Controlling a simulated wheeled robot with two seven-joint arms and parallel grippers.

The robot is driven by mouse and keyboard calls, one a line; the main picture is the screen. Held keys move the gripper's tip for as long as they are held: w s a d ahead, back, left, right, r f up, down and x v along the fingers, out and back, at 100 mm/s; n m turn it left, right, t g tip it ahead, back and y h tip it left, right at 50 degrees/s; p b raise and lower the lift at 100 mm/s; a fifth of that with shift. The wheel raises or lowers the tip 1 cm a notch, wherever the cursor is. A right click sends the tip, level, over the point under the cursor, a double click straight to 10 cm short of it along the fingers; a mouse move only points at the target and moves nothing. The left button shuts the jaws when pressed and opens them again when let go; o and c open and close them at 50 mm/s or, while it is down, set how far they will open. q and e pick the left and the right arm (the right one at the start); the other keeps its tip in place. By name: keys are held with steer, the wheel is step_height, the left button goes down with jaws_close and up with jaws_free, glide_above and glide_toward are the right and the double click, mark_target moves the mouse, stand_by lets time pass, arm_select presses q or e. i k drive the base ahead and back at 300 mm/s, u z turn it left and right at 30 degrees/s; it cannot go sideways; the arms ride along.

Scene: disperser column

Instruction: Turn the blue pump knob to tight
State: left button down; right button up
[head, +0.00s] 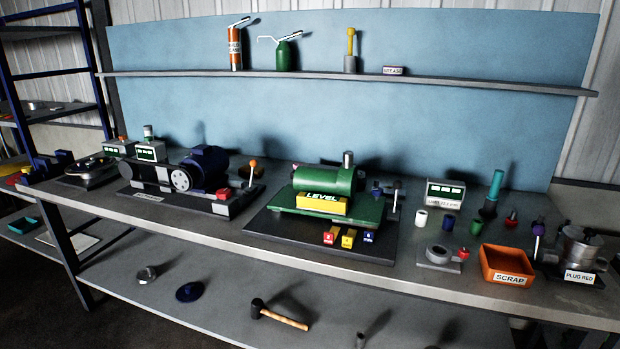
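A green pump (325,181) sits on a green base over a dark plate at the middle of the bench. A yellow level (321,204) marked "LEVEL" lies along its front. A small dark blue knob (376,188) shows at the pump's right end, beside a grey upright lever. Its turn position is too small to tell. Neither of my grippers is in view.
A blue motor (205,165) with a belt guard stands left of the pump. To the right are small parts, an orange scrap bin (506,266) and a metal unit marked "PLUG RED" (579,252). A hammer (279,314) lies on the lower shelf. Bare bench (220,228) runs in front.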

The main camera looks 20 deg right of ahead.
mark_target(377, 192)
steer(key=u, duration=0.35)
steer(key=i, duration=0.85)
steer(key=z, duration=0.5)
steer(key=i, duration=0.7)
steer(key=z, duration=0.55)
